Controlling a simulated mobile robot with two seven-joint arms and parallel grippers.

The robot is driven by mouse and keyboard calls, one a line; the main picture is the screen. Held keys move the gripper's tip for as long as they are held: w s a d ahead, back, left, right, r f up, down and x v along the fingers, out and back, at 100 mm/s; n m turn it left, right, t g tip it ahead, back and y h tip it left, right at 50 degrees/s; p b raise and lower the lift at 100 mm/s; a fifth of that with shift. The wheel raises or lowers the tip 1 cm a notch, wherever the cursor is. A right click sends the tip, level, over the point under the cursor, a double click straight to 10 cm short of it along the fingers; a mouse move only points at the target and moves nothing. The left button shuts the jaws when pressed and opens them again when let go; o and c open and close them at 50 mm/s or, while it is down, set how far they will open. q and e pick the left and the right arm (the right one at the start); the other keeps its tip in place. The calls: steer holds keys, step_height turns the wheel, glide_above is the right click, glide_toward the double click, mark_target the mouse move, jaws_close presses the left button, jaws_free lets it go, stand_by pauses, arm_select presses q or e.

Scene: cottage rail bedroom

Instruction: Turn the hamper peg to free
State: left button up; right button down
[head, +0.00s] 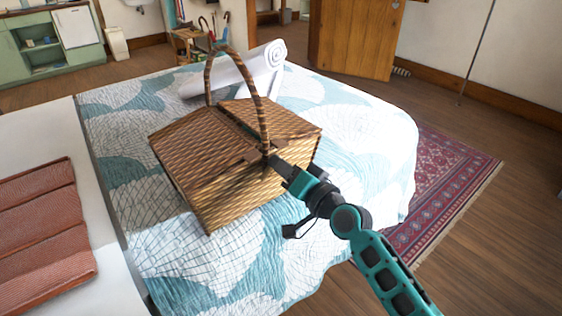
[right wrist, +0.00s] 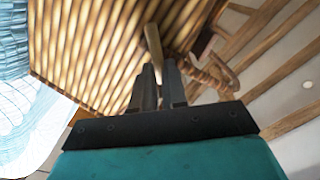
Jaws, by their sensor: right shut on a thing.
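The wicker hamper (head: 222,190) stands on the bed, its lid closed and its tall arched handle (head: 259,100) upright. My right gripper (head: 275,161) reaches the hamper's near right side, just by the foot of the handle. In the right wrist view, the gripper (right wrist: 157,80) is shut on a slim pale wooden peg (right wrist: 153,45) that shows beyond its fingertips against the wicker (right wrist: 90,50). In the head view, the gripper hides the peg. How far the peg is turned cannot be told. My left gripper is not in view.
The bed's blue and white quilt (head: 375,130) is clear around the hamper. A white roll (head: 262,62) lies behind it. A folded red blanket (head: 45,235) lies at the left. A patterned rug (head: 440,185) covers the floor at the right.

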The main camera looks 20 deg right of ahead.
steer(key=m, duration=0.5)
steer(key=shift+w+d+f+m+p, duration=0.1)
steer(key=shift+d+f+m+p, duration=0.1)
steer(key=shift+f+m+p, duration=0.15)
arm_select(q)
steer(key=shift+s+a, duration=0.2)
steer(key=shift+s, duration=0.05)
arm_select(e)
steer(key=shift+f+m, duration=0.2)
steer(key=shift+m, duration=1.15)
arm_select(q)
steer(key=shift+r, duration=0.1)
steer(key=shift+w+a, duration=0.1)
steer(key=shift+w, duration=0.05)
arm_select(e)
steer(key=c, duration=1.2)
jaws_free()
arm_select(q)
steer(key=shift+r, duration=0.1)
arm_select(e)
steer(key=shift+o, duration=0.2)
